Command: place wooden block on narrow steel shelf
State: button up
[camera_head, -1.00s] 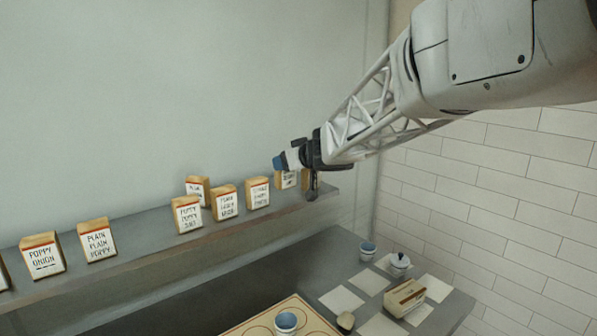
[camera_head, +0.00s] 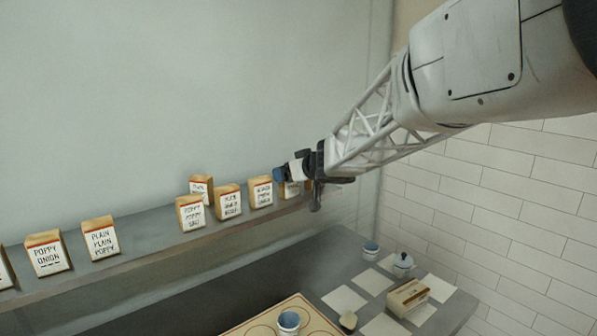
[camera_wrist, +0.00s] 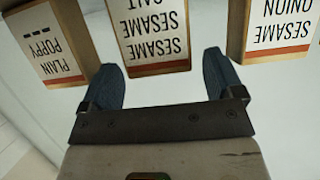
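Several wooden blocks with white lettered labels stand on the narrow steel shelf (camera_head: 160,251). In the head view, my gripper (camera_head: 279,175) is at the shelf's right end, in front of a partly hidden block (camera_head: 291,190). In the wrist view, my gripper (camera_wrist: 160,65) is open, its two blue fingers apart. A block labelled SESAME SESAME SALT (camera_wrist: 155,35) shows upside down between and just beyond the fingertips; I cannot tell whether they touch it. A PLAIN POPPY block (camera_wrist: 52,45) is to its left and a SESAME ONION block (camera_wrist: 277,30) to its right.
Neighbouring blocks, such as this one (camera_head: 261,191), stand close beside my gripper. A tiled wall (camera_head: 530,200) is at right.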

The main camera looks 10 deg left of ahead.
jog(key=shift+r, duration=0.15)
jog(key=shift+s+d+r, duration=0.25)
jog(key=shift+s+d, duration=0.1)
jog(key=v, duration=1.1)
dwell(0.3)
